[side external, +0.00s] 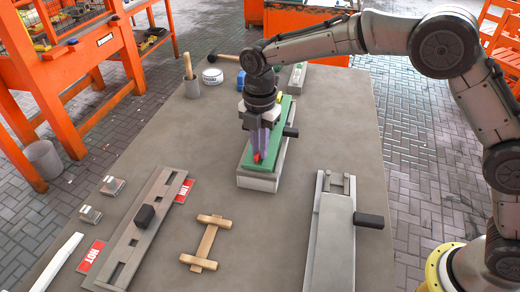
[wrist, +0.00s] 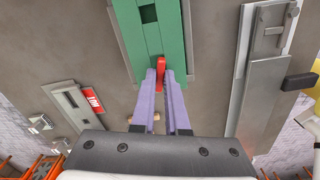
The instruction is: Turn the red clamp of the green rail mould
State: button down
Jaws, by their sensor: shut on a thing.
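The green rail mould (side external: 281,118) lies on a pale grey base (side external: 257,183) near the middle of the table; its green top also fills the upper middle of the wrist view (wrist: 170,38). The red clamp (side external: 257,157) is at the near end of the mould. In the wrist view the red clamp (wrist: 161,70) stands between my two purple fingertips, roughly in line with the mould's length. My gripper (side external: 260,150) points down over that end and is shut on the clamp. The fingers partly hide the clamp in the side view.
A grey mould (side external: 330,240) with a black handle (side external: 369,220) lies at the front right. A long slotted grey mould (side external: 140,230) lies at left beside red "HOT" signs (side external: 90,256). A wooden piece (side external: 207,243) lies between them. A cup with a wooden handle (side external: 191,88) and a white tub (side external: 212,76) stand behind.

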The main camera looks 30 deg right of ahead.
jog(key=shift+m, duration=0.8)
jog(key=m, duration=0.4)
jog(key=shift+m, duration=0.4)
jog(key=shift+m, duration=0.4)
jog(key=m, duration=0.3)
jog(key=shift+m, duration=0.4)
